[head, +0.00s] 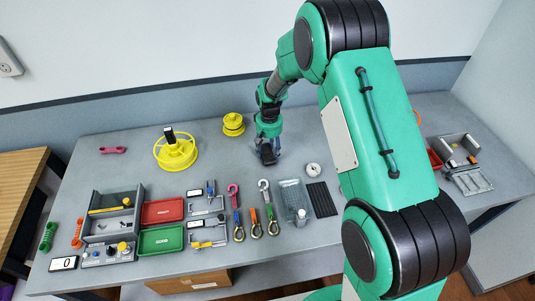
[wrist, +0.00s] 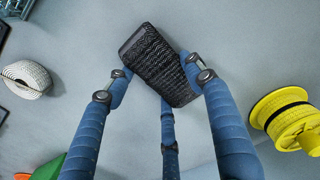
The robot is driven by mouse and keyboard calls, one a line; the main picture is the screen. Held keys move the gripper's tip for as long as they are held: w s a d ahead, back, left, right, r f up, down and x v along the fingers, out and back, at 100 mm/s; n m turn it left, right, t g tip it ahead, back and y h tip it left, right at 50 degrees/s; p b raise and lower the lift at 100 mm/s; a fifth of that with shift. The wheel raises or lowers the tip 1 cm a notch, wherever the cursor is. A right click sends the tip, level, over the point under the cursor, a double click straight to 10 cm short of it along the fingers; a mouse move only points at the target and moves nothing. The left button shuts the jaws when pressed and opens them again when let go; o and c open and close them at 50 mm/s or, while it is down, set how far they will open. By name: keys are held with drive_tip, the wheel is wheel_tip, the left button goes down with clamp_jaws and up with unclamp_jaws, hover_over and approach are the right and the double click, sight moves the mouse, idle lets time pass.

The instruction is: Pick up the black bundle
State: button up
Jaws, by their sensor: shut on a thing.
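The black bundle (wrist: 160,65) is a block of dark woven strap, tilted in the wrist view. My gripper (wrist: 158,85) has its blue jointed fingers closed around it, one on each side and one below. In the head view my gripper (head: 268,152) is at the back middle of the grey table, with the black bundle (head: 268,153) small and dark at its end. I cannot tell whether the bundle touches the table.
A yellow spool (head: 233,124) stands left of my gripper, and a larger yellow reel (head: 176,150) is further left. A white roll (head: 313,169) lies to the right. Red (head: 162,211) and green (head: 160,240) trays and colored straps (head: 254,218) are nearer the front.

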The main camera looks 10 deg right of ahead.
sight(269, 151)
drive_tip(key=shift+r, duration=0.15)
wheel_tip(269, 151, up, 10)
drive_tip(key=shift+f+p, duration=0.15)
drive_tip(key=shift+p, duration=0.75)
